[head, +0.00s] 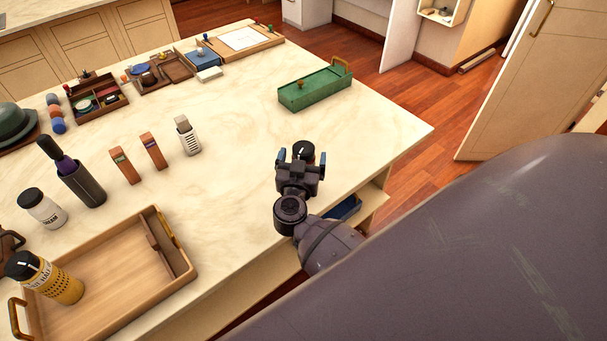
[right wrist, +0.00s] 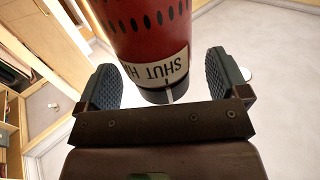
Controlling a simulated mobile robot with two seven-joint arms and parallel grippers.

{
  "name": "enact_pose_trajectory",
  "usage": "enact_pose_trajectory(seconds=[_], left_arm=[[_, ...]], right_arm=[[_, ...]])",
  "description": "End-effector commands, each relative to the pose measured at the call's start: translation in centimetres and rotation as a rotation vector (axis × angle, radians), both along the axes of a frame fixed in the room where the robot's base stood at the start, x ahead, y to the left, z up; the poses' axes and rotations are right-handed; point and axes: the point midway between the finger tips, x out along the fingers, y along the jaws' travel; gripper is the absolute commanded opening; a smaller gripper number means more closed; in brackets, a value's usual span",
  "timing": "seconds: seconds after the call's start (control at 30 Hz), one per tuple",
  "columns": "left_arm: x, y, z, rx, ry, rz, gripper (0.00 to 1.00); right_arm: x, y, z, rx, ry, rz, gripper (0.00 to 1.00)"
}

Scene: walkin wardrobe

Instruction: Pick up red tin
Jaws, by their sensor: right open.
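The red tin (right wrist: 150,35) has black dots, a white label with dark lettering and a dark lid. In the right wrist view it is in front of my right gripper (right wrist: 164,82), with its lid end between the spread fingers and a gap visible on either side. In the head view the right gripper (head: 301,166) is low over the right part of the counter. A black lid shows just beyond its fingers, and the gripper hides the body below. My right gripper is open. My left gripper is not in view.
A wooden tray (head: 114,262) with a yellow tin (head: 58,284) stands at the front left. A green box (head: 314,90) lies beyond my right gripper. Several bottles and small boxes line the left. The counter's middle (head: 228,135) is clear. A blue item (head: 345,208) sits below the edge.

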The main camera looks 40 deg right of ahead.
Motion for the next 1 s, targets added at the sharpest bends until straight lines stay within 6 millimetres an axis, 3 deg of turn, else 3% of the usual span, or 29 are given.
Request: enact_pose_trajectory(seconds=[0.17, 0.43, 0.9, 1.0], left_arm=[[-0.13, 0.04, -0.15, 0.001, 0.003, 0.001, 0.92], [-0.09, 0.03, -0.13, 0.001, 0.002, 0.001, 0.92], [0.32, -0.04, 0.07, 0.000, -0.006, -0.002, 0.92], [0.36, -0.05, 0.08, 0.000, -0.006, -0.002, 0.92]], right_arm=[[1.20, -1.19, -0.03, -0.001, 0.001, 0.000, 0.93], [1.34, -1.32, -0.01, 0.001, 0.001, 0.000, 0.93], [1.31, -1.30, -0.03, 0.001, 0.001, 0.000, 0.21], [1.32, -1.28, 0.02, 0.000, 0.000, 0.000, 0.17]])
